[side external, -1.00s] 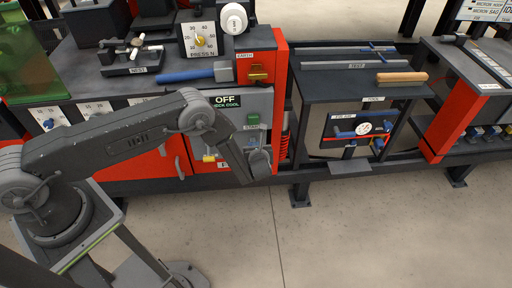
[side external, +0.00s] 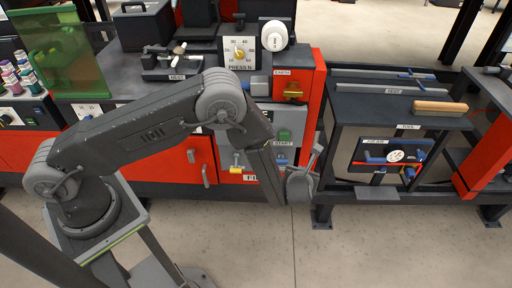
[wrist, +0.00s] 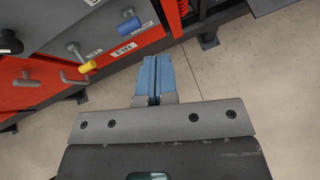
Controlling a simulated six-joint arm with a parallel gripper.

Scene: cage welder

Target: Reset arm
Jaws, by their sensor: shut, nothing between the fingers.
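My gripper shows in the wrist view (wrist: 153,78) as two blue fingers pressed together, with nothing between them. They hang over the bare concrete floor, just beside the lower front edge of the red and grey machine (wrist: 100,50). In the side external view my arm reaches across the front of the machine. My wrist end points down in front of its lower right part, and the fingertips cannot be made out there.
The red machine (side external: 312,95) carries a dial (side external: 239,51) marked PRESS N and a START panel (side external: 290,130). A yellow-ended lever (wrist: 87,67) and a blue-ended lever (wrist: 130,23) stick out near my fingers. A dark rack (side external: 390,98) holds a wooden-handled tool (side external: 440,107).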

